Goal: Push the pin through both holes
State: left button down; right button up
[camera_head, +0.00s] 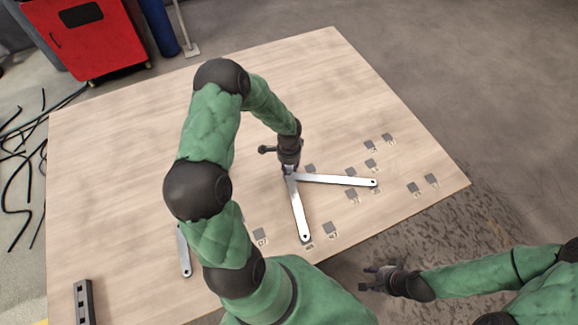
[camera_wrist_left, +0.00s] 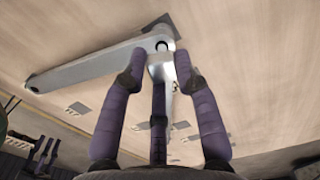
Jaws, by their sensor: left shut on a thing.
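Two flat silver bars, one pointing right (camera_head: 340,180) and one pointing toward the near edge (camera_head: 300,212), meet in a V on the wooden table. My left gripper (camera_head: 289,169) is over their meeting point, hiding it in the head view. In the left wrist view its fingers (camera_wrist_left: 161,72) are shut on a small silver piece (camera_wrist_left: 160,66). I cannot tell whether this is the pin or a bar end. It is beside a hole (camera_wrist_left: 162,45) in a bar (camera_wrist_left: 95,72). No separate pin is distinguishable. My right gripper (camera_head: 368,278) is open and empty, off the table edge.
Another silver bar (camera_head: 183,252) lies left of my left arm. A dark block with holes (camera_head: 84,302) is at the near left. Several small grey brackets (camera_head: 351,196) are scattered on the right. The table's (camera_head: 120,150) left and far areas are clear. A red cabinet (camera_head: 85,38) stands beyond it.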

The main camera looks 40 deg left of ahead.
pick_arm(q)
jog(key=shift+f+b, duration=1.25)
jog(key=shift+f, duration=0.15)
jog(key=c, duration=0.9)
grip_release()
jog(key=shift+o, duration=0.2)
notch_tip(320, 180, up, 12)
